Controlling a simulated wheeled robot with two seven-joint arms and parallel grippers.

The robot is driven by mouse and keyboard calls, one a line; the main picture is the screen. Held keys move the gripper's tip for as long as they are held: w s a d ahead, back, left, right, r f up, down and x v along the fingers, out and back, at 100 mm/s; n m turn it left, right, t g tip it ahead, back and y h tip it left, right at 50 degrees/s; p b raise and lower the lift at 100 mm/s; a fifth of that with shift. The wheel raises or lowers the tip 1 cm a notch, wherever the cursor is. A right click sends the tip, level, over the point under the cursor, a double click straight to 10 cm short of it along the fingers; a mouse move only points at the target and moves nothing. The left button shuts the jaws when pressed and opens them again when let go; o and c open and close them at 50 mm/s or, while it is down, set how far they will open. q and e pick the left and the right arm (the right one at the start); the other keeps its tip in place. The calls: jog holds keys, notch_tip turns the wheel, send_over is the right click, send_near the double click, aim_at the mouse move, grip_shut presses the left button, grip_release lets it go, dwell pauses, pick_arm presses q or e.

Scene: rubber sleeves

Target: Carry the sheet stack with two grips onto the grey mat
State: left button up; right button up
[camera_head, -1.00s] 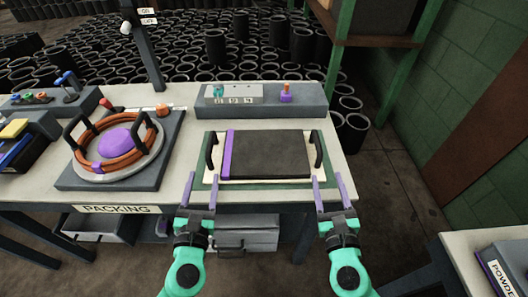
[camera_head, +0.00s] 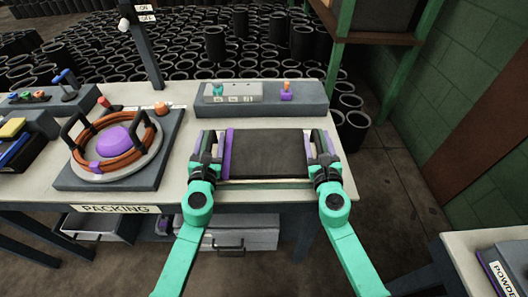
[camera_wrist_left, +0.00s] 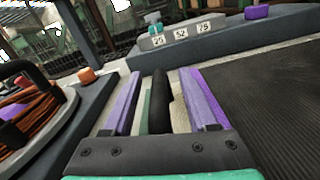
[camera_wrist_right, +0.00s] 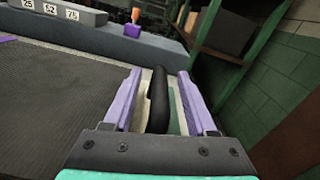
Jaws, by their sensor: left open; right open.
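The sheet stack (camera_head: 272,155) is dark grey with a purple strip (camera_head: 229,154) near its left side. It lies flat on a pale board with a green border on the bench. A black upright handle stands at each end. My left gripper (camera_head: 208,138) is open, its purple fingers on either side of the left handle (camera_wrist_left: 160,105). My right gripper (camera_head: 320,138) is open, its fingers on either side of the right handle (camera_wrist_right: 157,100). Gaps show between fingers and handles. No separate bare grey mat is clear; a dark grey slab (camera_head: 72,183) lies left under a round plate.
The round plate on the slab holds an orange coil (camera_head: 146,148) and a purple dome, with black handles. A grey console (camera_head: 262,108) stands behind the stack. Dark bins sit at far left. A narrow strip of bare bench (camera_head: 182,150) separates slab and stack.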

pick_arm(q)
grip_shut()
pick_arm(e)
grip_shut()
jog(key=shift+d, duration=0.1)
dwell(0.9)
